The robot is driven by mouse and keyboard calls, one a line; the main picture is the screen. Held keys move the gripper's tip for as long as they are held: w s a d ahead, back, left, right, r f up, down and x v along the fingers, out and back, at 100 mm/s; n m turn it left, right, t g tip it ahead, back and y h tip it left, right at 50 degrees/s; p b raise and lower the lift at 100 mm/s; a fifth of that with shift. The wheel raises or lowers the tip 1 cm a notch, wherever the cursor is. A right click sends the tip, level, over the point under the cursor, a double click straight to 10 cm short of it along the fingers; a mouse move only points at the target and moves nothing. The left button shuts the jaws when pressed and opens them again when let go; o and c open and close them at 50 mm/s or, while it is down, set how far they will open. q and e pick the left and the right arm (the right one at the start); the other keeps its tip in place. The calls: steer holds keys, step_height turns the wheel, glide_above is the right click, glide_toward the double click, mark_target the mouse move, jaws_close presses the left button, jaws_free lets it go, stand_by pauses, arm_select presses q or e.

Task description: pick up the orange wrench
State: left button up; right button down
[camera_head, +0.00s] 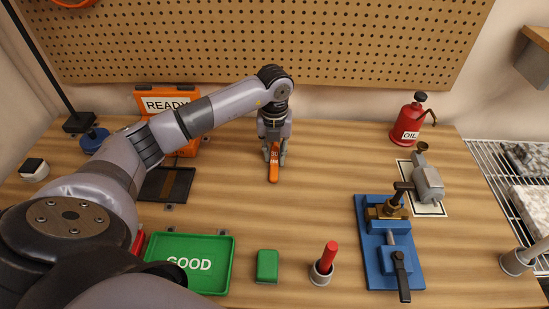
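The orange wrench (273,173) lies on the wooden bench near the middle, its long side pointing toward the front. My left gripper (274,160) comes down over its far part, with one finger on each side of the wrench. The far end of the wrench is hidden behind the gripper. I cannot tell whether the fingers touch the wrench or whether it is lifted. My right gripper is not in view.
A green GOOD tray (228,262), green block (267,266) and red-handled tool in a cup (325,264) stand along the front. A blue vise (380,245) and red oil can (407,124) are at the right. An orange READY box (186,98) stands behind my arm.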

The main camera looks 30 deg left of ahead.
arm_select(q)
jaws_close()
steer(key=shift+r, duration=0.1)
stand_by(0.3)
